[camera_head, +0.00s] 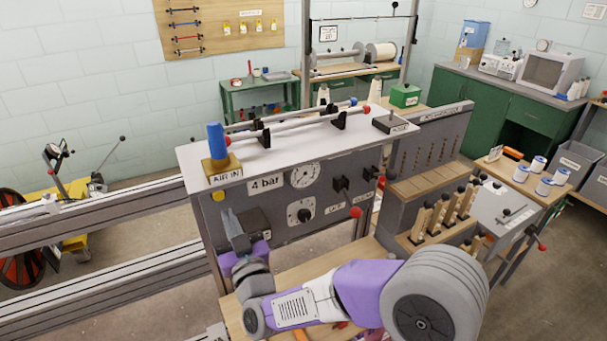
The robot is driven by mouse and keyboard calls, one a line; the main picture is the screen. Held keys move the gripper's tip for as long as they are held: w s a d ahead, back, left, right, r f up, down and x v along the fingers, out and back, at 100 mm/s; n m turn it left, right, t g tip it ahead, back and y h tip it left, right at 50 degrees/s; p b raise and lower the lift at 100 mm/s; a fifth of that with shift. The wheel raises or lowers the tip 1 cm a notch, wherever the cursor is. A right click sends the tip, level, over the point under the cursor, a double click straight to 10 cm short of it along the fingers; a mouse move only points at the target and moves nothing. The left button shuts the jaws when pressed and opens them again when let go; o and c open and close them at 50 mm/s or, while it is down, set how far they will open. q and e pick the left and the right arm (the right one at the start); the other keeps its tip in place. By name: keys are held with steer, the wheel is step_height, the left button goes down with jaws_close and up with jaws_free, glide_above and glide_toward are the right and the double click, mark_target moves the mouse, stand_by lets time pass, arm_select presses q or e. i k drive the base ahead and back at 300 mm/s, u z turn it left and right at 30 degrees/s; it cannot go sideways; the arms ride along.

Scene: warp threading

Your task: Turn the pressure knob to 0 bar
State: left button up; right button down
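My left gripper is not in view.
A blue-and-brass air fitting (217,150) stands on top. Wooden pieces (440,215) stand at the right.

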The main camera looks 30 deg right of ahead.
mark_target(305, 215)
steer(key=k, duration=1)
